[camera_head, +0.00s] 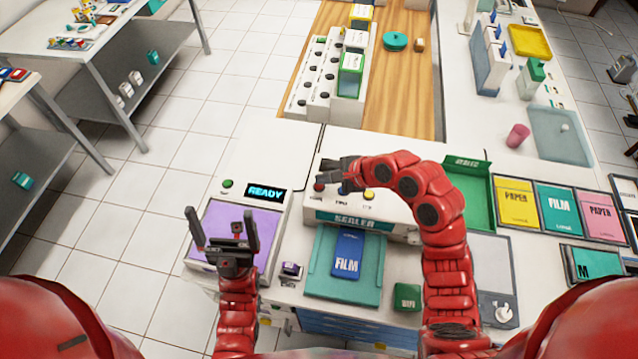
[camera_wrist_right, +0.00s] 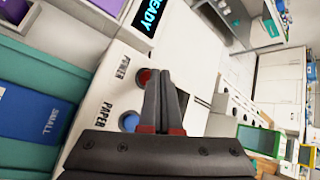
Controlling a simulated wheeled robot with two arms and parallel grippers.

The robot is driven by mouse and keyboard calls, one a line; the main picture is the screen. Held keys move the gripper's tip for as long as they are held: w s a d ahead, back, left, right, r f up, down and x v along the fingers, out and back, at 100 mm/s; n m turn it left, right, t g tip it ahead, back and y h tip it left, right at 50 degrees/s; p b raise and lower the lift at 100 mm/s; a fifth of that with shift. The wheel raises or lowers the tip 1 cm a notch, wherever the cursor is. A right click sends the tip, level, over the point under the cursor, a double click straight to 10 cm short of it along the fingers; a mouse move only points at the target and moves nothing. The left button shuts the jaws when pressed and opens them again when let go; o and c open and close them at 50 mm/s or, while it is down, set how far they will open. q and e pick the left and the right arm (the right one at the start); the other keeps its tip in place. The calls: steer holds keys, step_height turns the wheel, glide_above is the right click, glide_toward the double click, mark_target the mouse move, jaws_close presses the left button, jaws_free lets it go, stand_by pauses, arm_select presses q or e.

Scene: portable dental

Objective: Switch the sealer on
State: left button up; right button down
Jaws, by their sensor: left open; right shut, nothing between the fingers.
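The white sealer (camera_head: 400,212) stands on the counter with a teal SEALER label. A red button (camera_head: 318,187) and a yellow button (camera_head: 369,195) show on its top. In the right wrist view the red button (camera_wrist_right: 143,77) is beside the word POWER, and a blue button (camera_wrist_right: 129,121) is beside PAPER. My right gripper (camera_head: 322,168) is shut and empty over the buttons. Its fingertips (camera_wrist_right: 165,72) are right beside the red button; I cannot tell whether they touch it. A blue FILM pouch (camera_head: 347,253) lies on the teal tray (camera_head: 317,284) before the sealer. My left gripper (camera_head: 222,220) is open and empty.
A device with a READY display (camera_head: 265,193) and purple pad (camera_head: 215,222) is left of the sealer. A green bin (camera_head: 480,205) and PAPER and FILM packs (camera_head: 517,203) are to the right. A green WIFI block (camera_head: 407,297) sits near the front edge.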

steer(key=shift+f, duration=0.15)
stand_by(0.3)
steer(key=shift+f, duration=0.25)
steer(key=shift+p, duration=0.35)
steer(key=shift+r+p, duration=0.45)
steer(key=shift+p, duration=0.2)
step_height(320, 180, up, 6)
steer(key=p, duration=0.6)
